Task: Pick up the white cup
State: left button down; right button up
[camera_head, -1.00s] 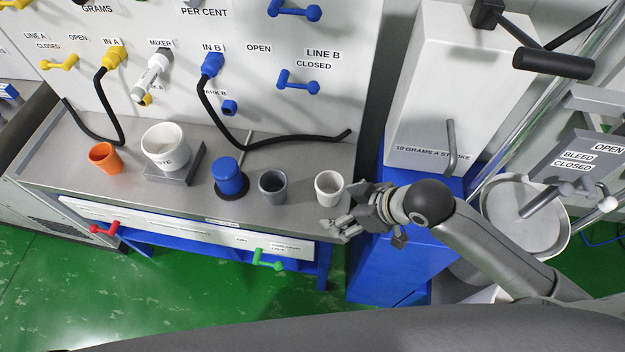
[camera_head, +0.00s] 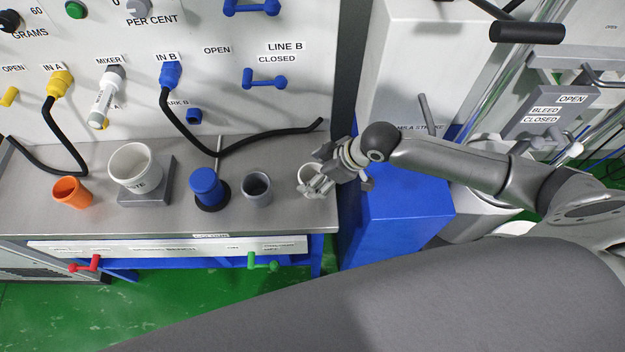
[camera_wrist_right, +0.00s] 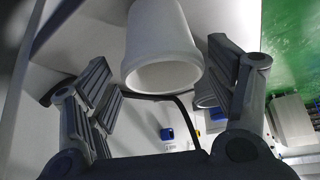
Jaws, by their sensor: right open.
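The white cup (camera_head: 306,171) stands at the right end of the grey counter, partly hidden in the head view by my right gripper (camera_head: 322,182). The gripper is open, with its fingers at the cup's near right side. In the right wrist view the white cup (camera_wrist_right: 160,45) appears between the spread fingers of my right gripper (camera_wrist_right: 163,72), with its round rim towards the camera. Gaps show on both sides, so the fingers do not appear closed on it. My left gripper is not in view.
A grey cup (camera_head: 257,189) stands just left of the white cup. Further left are a blue capped container (camera_head: 206,186), a large white pot (camera_head: 133,168) on a grey block and an orange cup (camera_head: 71,193). A black hose (camera_head: 262,139) lies behind them.

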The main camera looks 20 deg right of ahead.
aim_at(306, 179)
jog(key=shift+p+x, duration=0.65)
jog(key=shift+x, duration=1.85)
jog(key=shift+s+a+r, duration=0.1)
jog(key=shift+a, duration=0.05)
jog(key=shift+c, duration=0.3)
jog(key=c, duration=1)
